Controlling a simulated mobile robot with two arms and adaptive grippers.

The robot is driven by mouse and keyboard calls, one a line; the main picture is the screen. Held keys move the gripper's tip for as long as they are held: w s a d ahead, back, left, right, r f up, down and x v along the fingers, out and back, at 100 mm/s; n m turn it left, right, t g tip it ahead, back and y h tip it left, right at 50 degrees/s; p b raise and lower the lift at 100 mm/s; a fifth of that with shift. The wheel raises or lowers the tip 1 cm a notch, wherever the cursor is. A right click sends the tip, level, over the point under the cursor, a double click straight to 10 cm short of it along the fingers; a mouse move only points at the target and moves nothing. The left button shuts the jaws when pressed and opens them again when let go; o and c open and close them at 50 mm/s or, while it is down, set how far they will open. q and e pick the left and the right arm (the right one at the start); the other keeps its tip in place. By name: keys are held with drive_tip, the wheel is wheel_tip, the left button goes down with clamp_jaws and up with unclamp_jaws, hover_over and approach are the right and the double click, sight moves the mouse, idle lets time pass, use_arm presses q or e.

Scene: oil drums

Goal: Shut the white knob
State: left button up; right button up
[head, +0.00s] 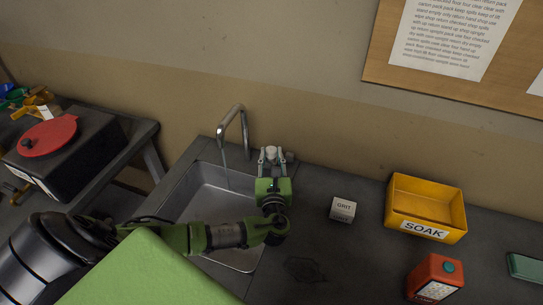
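My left gripper (271,154) reaches over the sink's right edge toward the wall, just right of the tap (233,126). A small white piece, which looks like the white knob (271,151), shows between its fingertips. The fingers stand on either side of it. The gripper hides much of the knob, and I cannot tell whether the fingers press on it. A thin stream of water (226,172) seems to fall from the bent metal spout into the sink (207,190). My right gripper is not in view.
On the counter to the right are a white GRIT box (342,209), a yellow SOAK bin (425,206), a red container (436,278) and a green item (525,266). A dark box with a red disc (48,137) stands on the left table. A small grey part (289,157) is beside my gripper.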

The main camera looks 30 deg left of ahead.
use_arm(q)
drive_tip(key=shift+s+a+m+t+h, duration=0.1)
drive_tip(key=shift+m+t+h, duration=0.2)
drive_tip(key=shift+m+h, duration=0.15)
drive_tip(key=shift+s+a+m+t+h, duration=0.15)
drive_tip(key=shift+m+t+h, duration=0.25)
drive_tip(key=shift+m+h, duration=0.25)
drive_tip(key=h, duration=0.1)
drive_tip(key=m+t+h, duration=0.1)
drive_tip(key=shift+a+f+h+b, duration=0.2)
drive_tip(key=shift+h+b, duration=0.1)
drive_tip(key=shift+b, duration=0.1)
drive_tip(key=m+h+b, duration=0.1)
drive_tip(key=h+b, duration=0.1)
drive_tip(key=m+h+b, duration=0.2)
drive_tip(key=b, duration=0.1)
drive_tip(key=m+t+h+b, duration=0.1)
drive_tip(key=h+b, duration=0.1)
drive_tip(key=shift+a+f, duration=0.1)
drive_tip(key=shift+a, duration=0.25)
drive_tip(key=shift+r+m+h+b, duration=0.25)
drive_tip(key=shift+m+h+b, duration=0.35)
drive_tip(key=shift+b, duration=0.5)
drive_tip(key=o, duration=1.1)
